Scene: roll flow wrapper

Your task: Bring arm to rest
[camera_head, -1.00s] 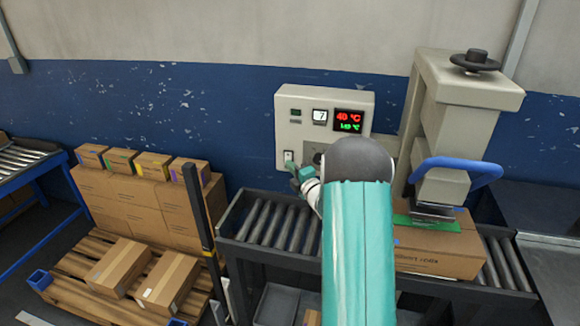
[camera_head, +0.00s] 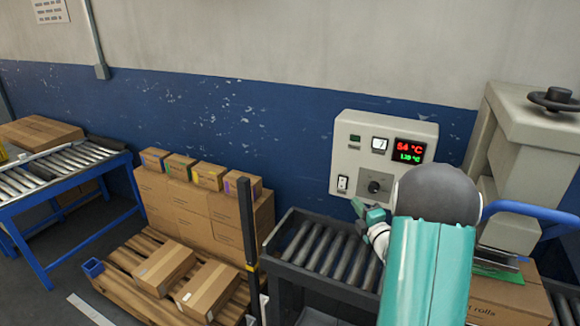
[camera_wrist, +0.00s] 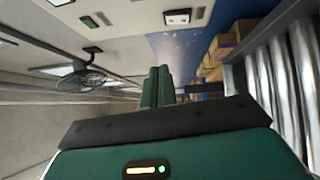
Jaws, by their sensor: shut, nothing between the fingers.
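My arm reaches up from the lower right in the head view, with a teal link and a grey joint. My gripper (camera_head: 362,207) is shut and empty, just below the control panel (camera_head: 347,135) and apart from its white rocker switch (camera_head: 342,183). The panel shows a red 54 °C readout over a green one, and a dark knob (camera_head: 374,187). In the wrist view my green fingers (camera_wrist: 155,88) lie together with nothing between them.
A roller conveyor (camera_head: 325,255) runs below the panel, with a carton (camera_head: 508,297) under the sealing press (camera_head: 520,140) at right. Stacked cartons (camera_head: 200,212) stand on a pallet (camera_head: 130,255) at left. Another roller table (camera_head: 50,178) is at far left.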

